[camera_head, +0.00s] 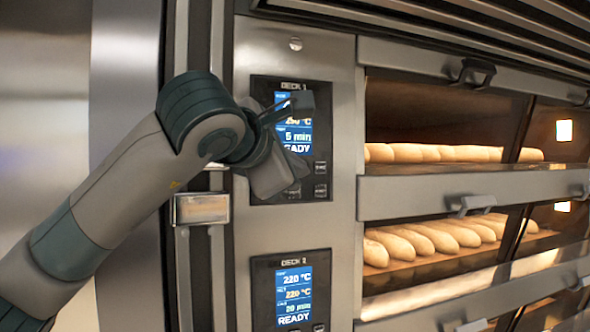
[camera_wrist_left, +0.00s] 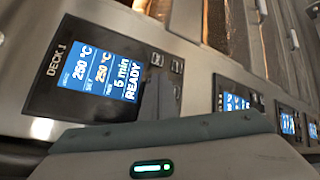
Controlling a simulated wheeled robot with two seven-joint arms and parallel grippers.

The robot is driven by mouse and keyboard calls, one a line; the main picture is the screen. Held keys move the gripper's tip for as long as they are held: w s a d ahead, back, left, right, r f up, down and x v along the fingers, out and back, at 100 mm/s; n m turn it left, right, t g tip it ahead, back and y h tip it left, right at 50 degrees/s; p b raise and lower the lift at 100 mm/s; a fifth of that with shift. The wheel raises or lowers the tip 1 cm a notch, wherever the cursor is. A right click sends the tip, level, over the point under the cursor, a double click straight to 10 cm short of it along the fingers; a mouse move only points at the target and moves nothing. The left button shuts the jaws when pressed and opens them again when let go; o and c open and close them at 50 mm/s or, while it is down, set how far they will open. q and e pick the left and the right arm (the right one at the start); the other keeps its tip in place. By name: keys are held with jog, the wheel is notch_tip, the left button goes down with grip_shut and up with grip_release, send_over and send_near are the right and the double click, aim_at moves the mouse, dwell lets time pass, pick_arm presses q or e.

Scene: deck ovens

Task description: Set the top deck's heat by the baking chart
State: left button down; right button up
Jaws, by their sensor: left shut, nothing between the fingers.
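The Deck 1 control panel (camera_head: 281,180) is on the oven's steel front. Its blue display (camera_wrist_left: 98,62) shows in the left wrist view: two temperature lines that look like 250 °C, the first digits blurred, then 5 min and READY. Small dark buttons (camera_head: 320,168) sit at the panel's lower right. My left gripper (camera_head: 303,101) is shut and empty in front of this panel, hiding part of the display and lower buttons; I cannot tell whether it touches. In the left wrist view its grey housing fills the bottom. No baking chart shows. My right gripper is out of view.
To the right are deck doors with protruding handles (camera_head: 472,203), with loaves (camera_head: 430,153) inside. A metal latch block (camera_head: 202,208) sits on the vertical post beside my arm.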

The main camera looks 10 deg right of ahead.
pick_arm(q)
jog(key=shift+w+a+r, duration=0.1)
jog(key=shift+w, duration=0.35)
dwell(1.4)
jog(key=shift+b, duration=0.3)
jog(key=shift+s+a+f+b, duration=0.1)
jog(key=shift+s+f+b, duration=0.1)
jog(key=shift+s+b, duration=0.5)
jog(key=shift+w, duration=0.15)
jog(key=shift+b, duration=0.55)
